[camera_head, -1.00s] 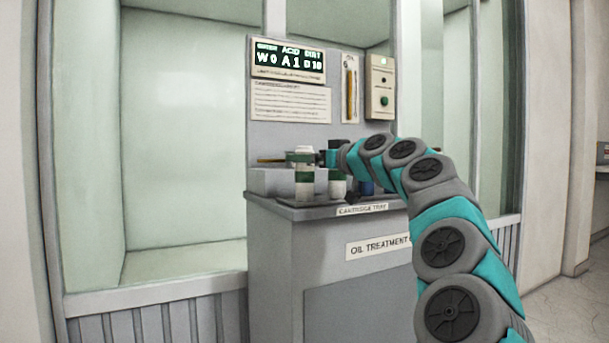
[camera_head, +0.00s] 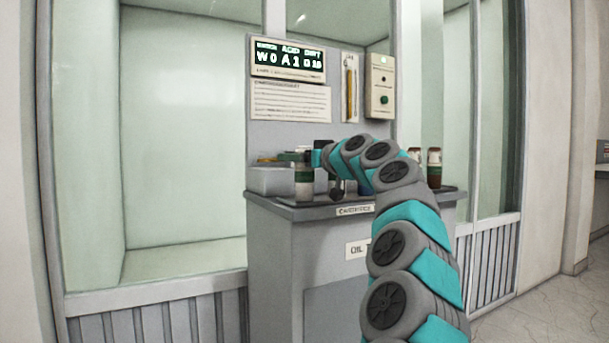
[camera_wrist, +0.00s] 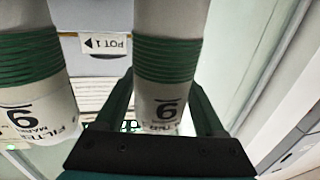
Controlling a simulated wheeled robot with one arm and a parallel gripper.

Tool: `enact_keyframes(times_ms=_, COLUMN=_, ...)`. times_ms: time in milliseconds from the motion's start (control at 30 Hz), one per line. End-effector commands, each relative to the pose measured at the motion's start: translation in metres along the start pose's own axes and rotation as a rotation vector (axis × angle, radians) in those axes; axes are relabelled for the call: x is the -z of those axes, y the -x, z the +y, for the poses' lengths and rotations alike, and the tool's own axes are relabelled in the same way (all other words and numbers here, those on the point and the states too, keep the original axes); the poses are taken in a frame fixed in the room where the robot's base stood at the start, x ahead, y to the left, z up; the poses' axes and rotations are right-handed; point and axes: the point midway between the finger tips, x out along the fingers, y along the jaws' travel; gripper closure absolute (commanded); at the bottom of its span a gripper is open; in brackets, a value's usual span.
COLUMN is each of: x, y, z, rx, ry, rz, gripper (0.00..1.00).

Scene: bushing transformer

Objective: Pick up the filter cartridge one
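In the wrist view two white filter cartridges with ribbed green bands hang upside down in the picture. One cartridge (camera_wrist: 165,98) is between the two fingers of my gripper (camera_wrist: 162,82); the other cartridge (camera_wrist: 36,85) is to the left, outside them. Each has a large printed digit. The fingers look spread, one along each side of the cartridge; contact at the tips is unclear. In the head view a green-banded white cartridge (camera_head: 303,178) stands on the cabinet's top, just left of my gripper (camera_head: 317,157). My wrist and arm hide part of the tray area.
The grey oil-treatment cabinet (camera_head: 280,245) has a back panel with a display (camera_head: 289,60) and a control box (camera_head: 380,87). Brown-filled jars (camera_head: 433,168) stand at its right end. A grey block (camera_head: 275,182) lies at the left. Glass panes flank it.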

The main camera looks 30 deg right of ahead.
Motion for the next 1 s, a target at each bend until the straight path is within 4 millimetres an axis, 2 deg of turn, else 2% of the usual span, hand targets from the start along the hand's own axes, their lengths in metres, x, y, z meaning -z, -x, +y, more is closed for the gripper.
enact_keyframes(times_ms=67, x=0.0, y=0.0, z=0.0, rx=0.0, ry=0.0, rz=0.0, gripper=0.39)
enact_keyframes(times_ms=600, x=-0.0004, y=-0.0002, z=0.0, rx=0.0, ry=0.0, rz=-0.001, gripper=1.0)
enact_keyframes(times_ms=1000, x=0.0003, y=-0.0001, z=0.0001, rx=0.0, ry=0.0, rz=-0.001, gripper=1.0)
